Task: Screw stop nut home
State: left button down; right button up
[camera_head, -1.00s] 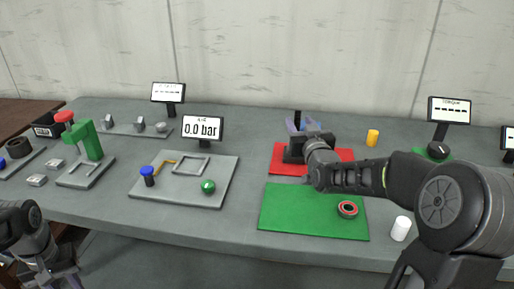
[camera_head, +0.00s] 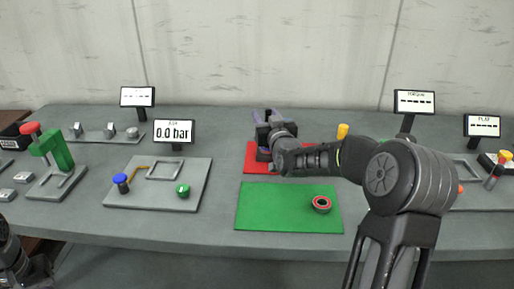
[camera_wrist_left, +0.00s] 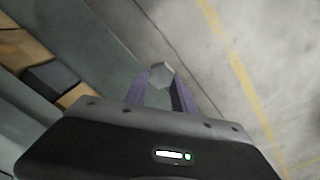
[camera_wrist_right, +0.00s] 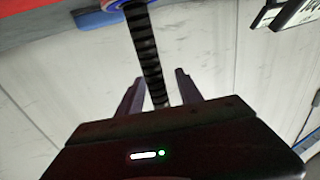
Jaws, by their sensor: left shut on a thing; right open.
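A grey hexagonal nut (camera_wrist_left: 161,76) is held between the purple fingertips of my left gripper (camera_wrist_left: 160,92) in the left wrist view. In the head view only part of my left arm shows at the lower left edge; the nut is out of that view. My right gripper (camera_head: 268,118) is over the red mat (camera_head: 250,158), its fingers open and pointing up. A dark threaded spindle (camera_wrist_right: 148,50) runs between or just past these fingers in the right wrist view; contact cannot be told. A blue ringed part (camera_wrist_right: 112,4) is at the spindle's far end. My gripper mostly hides the jack in the head view.
A green mat (camera_head: 275,210) with a red-rimmed ring (camera_head: 322,204) lies in front of the red mat. To the left are a grey plate (camera_head: 150,198) with a green ball and a green press (camera_head: 58,152). A yellow cylinder (camera_head: 342,131) stands behind my right arm. Displays line the back.

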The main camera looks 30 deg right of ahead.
jog(key=shift+c, duration=0.5)
grip_shut()
dwell(0.3)
jog(key=shift+r, duration=0.2)
dwell(0.3)
